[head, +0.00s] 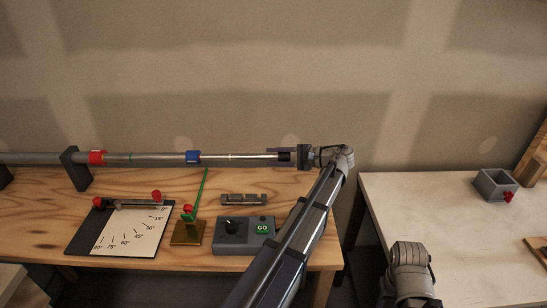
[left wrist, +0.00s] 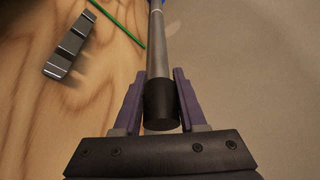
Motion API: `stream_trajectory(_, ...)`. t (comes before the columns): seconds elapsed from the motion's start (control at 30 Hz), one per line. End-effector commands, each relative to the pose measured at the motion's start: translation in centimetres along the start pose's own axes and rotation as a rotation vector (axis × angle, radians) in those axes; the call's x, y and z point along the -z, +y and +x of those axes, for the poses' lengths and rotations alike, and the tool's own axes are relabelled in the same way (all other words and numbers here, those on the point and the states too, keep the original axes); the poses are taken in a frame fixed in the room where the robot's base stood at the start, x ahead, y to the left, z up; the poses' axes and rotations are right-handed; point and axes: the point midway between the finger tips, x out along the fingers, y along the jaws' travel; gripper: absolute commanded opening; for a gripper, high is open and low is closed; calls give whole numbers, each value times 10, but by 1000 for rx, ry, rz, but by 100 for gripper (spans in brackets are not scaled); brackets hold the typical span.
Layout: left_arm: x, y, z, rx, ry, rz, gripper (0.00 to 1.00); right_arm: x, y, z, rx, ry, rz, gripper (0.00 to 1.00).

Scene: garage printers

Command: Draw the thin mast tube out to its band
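The mast (head: 165,158) lies level along the back of the wooden table, with a red collar (head: 97,157) and a blue collar (head: 193,157). Its thin bright tube (head: 245,156) runs right from the blue collar to a black end cap (head: 284,156). A small pale mark shows on the tube near the blue collar. My left gripper (head: 281,152) is at that end, its fingers close against both sides of the black cap, which also shows in the left wrist view (left wrist: 161,105). My right gripper is not clearly seen; part of my right arm shows at the bottom.
A dark bracket (head: 75,168) supports the mast. On the table are an angle board (head: 130,232), a brass stand (head: 187,233) with a green rod, a grey block (head: 244,199) and a GO control box (head: 232,228). A white table with a grey box (head: 494,185) stands right.

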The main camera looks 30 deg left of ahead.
Motion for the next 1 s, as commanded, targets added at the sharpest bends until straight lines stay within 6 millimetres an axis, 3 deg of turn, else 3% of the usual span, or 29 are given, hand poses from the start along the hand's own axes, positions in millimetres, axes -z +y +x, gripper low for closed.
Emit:
stream_trajectory(0.03,0,1,0,-1,0,0,46,0,0,0,0,0,0,50)
stream_trajectory(0.23,0,0,0,0,0,0,69,0,0,0,0,0,0,50)
stream_trajectory(0.57,0,-1,-6,2,1,0,69,0,0,-2,0,0,0,50)
stream_trajectory(1.0,0,-1,-69,1,2,-1,69,-1,2,-15,0,0,0,50)
